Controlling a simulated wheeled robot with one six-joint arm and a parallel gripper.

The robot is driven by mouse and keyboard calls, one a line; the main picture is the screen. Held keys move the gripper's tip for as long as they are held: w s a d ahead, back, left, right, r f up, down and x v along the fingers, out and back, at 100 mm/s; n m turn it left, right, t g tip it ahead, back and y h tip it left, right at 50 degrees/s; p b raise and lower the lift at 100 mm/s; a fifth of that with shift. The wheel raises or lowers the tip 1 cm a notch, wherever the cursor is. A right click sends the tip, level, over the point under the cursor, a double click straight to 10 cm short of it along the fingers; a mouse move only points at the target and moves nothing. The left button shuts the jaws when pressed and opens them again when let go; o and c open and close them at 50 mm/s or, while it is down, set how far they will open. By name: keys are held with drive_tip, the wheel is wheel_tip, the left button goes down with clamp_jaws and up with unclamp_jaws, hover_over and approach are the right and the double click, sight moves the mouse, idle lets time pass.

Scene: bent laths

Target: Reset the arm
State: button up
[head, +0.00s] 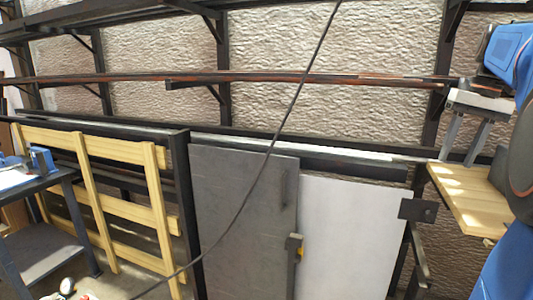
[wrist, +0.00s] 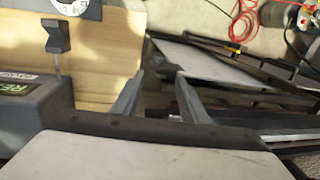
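My gripper (head: 458,161) is at the upper right of the head view, pointing down over the left edge of a pale wooden board (head: 468,200). Its two grey fingers are apart, with nothing seen between them. In the wrist view the same fingers (wrist: 160,74) stand apart above the board's edge. The wooden board (wrist: 95,68) lies to the left there, with a lower area to the right. My blue and grey arm (head: 508,55) comes in from the right edge of the head view.
A dark rack with long bars (head: 300,78) runs along the rough wall. A yellow slatted frame (head: 88,185), a grey panel (head: 235,210) and a white panel (head: 345,240) stand below. A red cable (wrist: 243,22) and a grey box (wrist: 30,112) show near my gripper.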

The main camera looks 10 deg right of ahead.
drive_tip(key=s+a+f+n+h, duration=0.1)
drive_tip(key=a+f, duration=0.4)
drive_tip(key=a, duration=0.6)
drive_tip(key=s+a+f+n+t, duration=0.2)
drive_tip(key=s+a+f, duration=0.4)
drive_tip(key=f, duration=0.5)
drive_tip(key=s+a+f+n+t, duration=0.1)
drive_tip(key=s+a+f+n, duration=0.1)
drive_tip(key=s+a+f, duration=0.4)
drive_tip(key=a+f, duration=0.5)
drive_tip(key=shift+s+t+h, duration=0.3)
drive_tip(key=shift+s+t, duration=0.05)
drive_tip(key=shift+t, duration=0.05)
